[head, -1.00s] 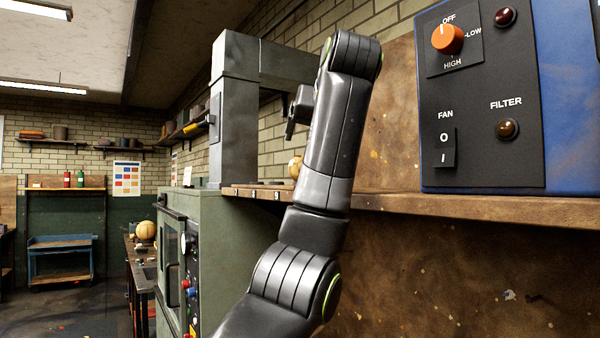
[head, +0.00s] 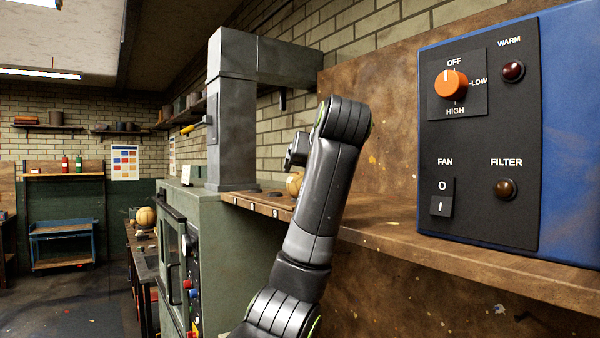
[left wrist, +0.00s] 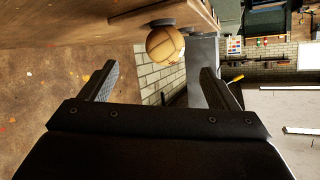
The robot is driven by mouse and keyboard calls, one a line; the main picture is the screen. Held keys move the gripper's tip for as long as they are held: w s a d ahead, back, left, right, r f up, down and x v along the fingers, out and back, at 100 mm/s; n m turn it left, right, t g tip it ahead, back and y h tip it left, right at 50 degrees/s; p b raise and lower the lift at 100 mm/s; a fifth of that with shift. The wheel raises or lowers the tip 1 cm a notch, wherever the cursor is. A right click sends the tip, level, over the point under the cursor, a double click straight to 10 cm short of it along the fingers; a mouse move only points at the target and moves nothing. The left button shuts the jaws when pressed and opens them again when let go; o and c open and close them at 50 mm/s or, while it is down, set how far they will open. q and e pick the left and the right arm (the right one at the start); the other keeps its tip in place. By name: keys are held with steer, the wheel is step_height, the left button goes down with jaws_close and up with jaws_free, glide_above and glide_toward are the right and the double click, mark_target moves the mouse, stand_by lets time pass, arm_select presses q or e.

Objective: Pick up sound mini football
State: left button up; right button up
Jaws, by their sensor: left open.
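A tan leather ball with panel seams (head: 294,184) sits on the wooden bench, partly hidden behind my left arm in the head view. In the left wrist view, which is turned over, the ball (left wrist: 164,46) rests on a small dark base against the bench top. My left gripper (left wrist: 157,80) is open and empty, its two fingers spread wide. The ball lies beyond the fingertips, between them in the picture and apart from them. In the head view my left wrist (head: 298,150) shows just above the ball; its fingers are not clear. My right gripper is not in view.
A blue control box (head: 490,140) stands on the bench (head: 390,232) at right. Another tan ball (head: 145,217) sits on a farther worktable.

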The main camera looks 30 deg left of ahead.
arm_select(q)
steer(key=p+x, duration=0.2)
steer(key=shift+w+a+r+p, duration=0.1)
steer(key=shift+a+r+p, duration=0.1)
steer(key=shift+p, duration=0.15)
steer(key=p+x, duration=0.1)
steer(key=x, duration=0.2)
steer(key=shift+w+a+f+p, duration=0.2)
steer(key=shift+f+p, duration=0.05)
steer(key=shift+p, duration=0.15)
steer(key=shift+w+a+f, duration=0.25)
steer(key=shift+w+a+p, duration=0.15)
steer(key=shift+a+p, duration=0.05)
steer(key=shift+p, duration=0.25)
steer(key=p+x, duration=0.3)
steer(key=x, duration=0.1)
steer(key=shift+a+r+p, duration=0.3)
steer(key=shift+p, duration=0.05)
steer(key=shift+w+a+f, duration=0.1)
steer(key=shift+a+f, duration=0.05)
steer(key=shift+f, duration=0.05)
